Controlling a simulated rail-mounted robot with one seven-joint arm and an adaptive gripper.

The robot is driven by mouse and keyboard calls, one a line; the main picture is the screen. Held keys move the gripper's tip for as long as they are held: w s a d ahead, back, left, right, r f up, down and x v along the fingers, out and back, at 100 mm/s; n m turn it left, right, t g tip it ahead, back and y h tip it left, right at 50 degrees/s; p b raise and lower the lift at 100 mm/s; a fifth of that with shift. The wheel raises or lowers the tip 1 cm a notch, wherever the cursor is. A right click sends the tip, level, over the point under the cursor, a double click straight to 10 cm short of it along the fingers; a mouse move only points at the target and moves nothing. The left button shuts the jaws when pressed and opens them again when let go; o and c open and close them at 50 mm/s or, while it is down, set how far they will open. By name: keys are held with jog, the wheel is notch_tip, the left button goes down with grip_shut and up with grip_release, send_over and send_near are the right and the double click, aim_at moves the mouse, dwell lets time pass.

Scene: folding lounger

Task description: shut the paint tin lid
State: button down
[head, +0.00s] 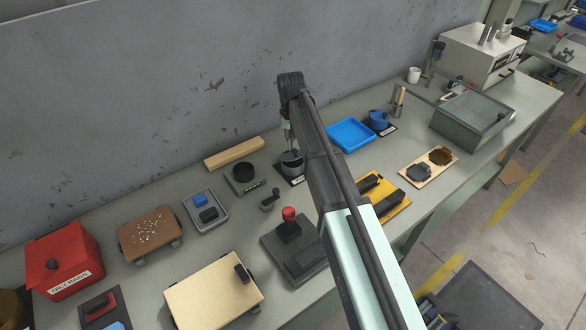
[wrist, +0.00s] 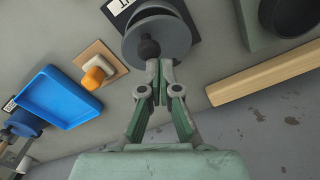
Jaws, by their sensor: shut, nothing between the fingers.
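The paint tin (head: 291,167) is a grey round tin on a dark labelled mat near the back of the bench, partly behind my arm. In the wrist view its round grey lid (wrist: 178,40) with a black knob (wrist: 150,47) lies just beyond my fingertips. A second rim edge shows past the lid, so the lid looks tilted or offset; the gap is hard to judge. My gripper (wrist: 160,66) is shut and empty, its tips right beside the knob; I cannot tell whether they touch. In the head view my gripper (head: 289,143) hangs over the tin, mostly hidden by the arm.
A blue tray (head: 350,134) and a blue pot (head: 379,120) stand right of the tin. A wooden bar (head: 234,154) and a dark round-topped box (head: 243,177) are to its left. An orange-knobbed block (wrist: 97,75) is close by. The grey wall (head: 150,80) rises behind.

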aim_at(293, 155)
jog(key=shift+s+d, duration=0.25)
jog(key=shift+s, duration=0.15)
jog(key=shift+f, duration=0.1)
jog(key=shift+f+b, duration=0.85)
jog(key=shift+f, duration=1.55)
jog(key=shift+r+p, duration=0.7)
jog(key=shift+r, duration=0.35)
jog(key=shift+s+r+p, duration=0.1)
jog(key=shift+r+p, duration=0.55)
jog(key=shift+r, duration=0.65)
jog(key=shift+r+p, duration=1.25)
jog(key=shift+r, duration=0.95)
